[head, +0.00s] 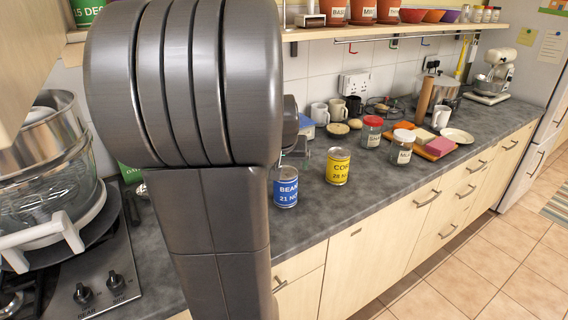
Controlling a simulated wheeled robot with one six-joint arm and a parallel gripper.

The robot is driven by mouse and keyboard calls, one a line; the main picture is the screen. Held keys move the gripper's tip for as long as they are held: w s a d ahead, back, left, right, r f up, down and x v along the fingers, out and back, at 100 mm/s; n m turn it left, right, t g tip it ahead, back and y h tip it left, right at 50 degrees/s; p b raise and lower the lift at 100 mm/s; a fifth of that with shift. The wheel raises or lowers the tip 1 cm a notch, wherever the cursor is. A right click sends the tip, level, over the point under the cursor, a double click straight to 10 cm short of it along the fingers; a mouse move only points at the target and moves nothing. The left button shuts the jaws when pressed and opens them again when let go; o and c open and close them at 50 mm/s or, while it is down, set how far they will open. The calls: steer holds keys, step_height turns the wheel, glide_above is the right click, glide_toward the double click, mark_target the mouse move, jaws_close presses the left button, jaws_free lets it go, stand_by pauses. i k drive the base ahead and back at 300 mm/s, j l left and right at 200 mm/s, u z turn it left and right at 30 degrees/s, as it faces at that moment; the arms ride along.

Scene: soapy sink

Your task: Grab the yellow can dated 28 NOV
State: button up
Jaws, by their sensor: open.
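The yellow can (338,167) stands upright on the grey counter and its label reads "CO…" with "28 N…" below, the rest being hard to read. A blue can (286,188) stands upright to its left and nearer, labelled "BEAN…" and "21 N…".
Behind the yellow can stand a red-lidded jar (371,132), a white-lidded jar (401,146), mugs (319,115) and a cutting board (437,151) with food. The counter (370,198) right of the yellow can is clear.

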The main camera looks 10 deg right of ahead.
mark_target(338, 158)
steer(key=i+l+u, duration=0.1)
steer(key=l+u, duration=0.2)
steer(key=l, duration=0.65)
steer(key=l+u, duration=0.3)
steer(key=l, duration=0.7)
